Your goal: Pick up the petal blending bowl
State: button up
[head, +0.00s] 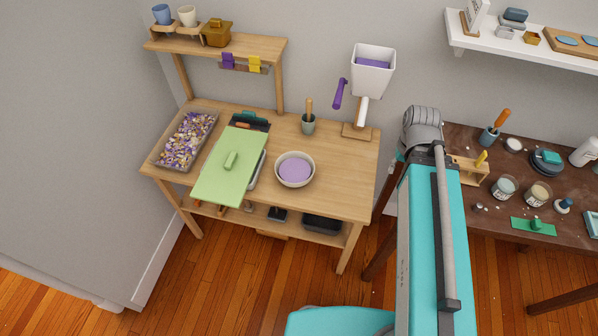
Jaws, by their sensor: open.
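A round cream bowl (295,182) with a flat purple fill stands upright on the wooden workbench (345,170), right of the green board. I take it to be the petal blending bowl. Nothing touches it from above. My teal arm rises at the right of the head view, to the right of the workbench and apart from the bowl. My gripper does not show in this view.
A clear tray of petals (185,140) and a green board (231,170) lie left of the bowl. A cup with a wooden-handled tool (309,122) and a white hopper on a stand (372,72) are behind it. The bench's front right is clear.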

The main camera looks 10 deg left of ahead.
aim_at(294, 169)
jog(key=z, duration=0.05)
jog(key=k, duration=1.65)
jog(key=u, duration=0.55)
jog(key=i, duration=1)
jog(key=u, duration=0.05)
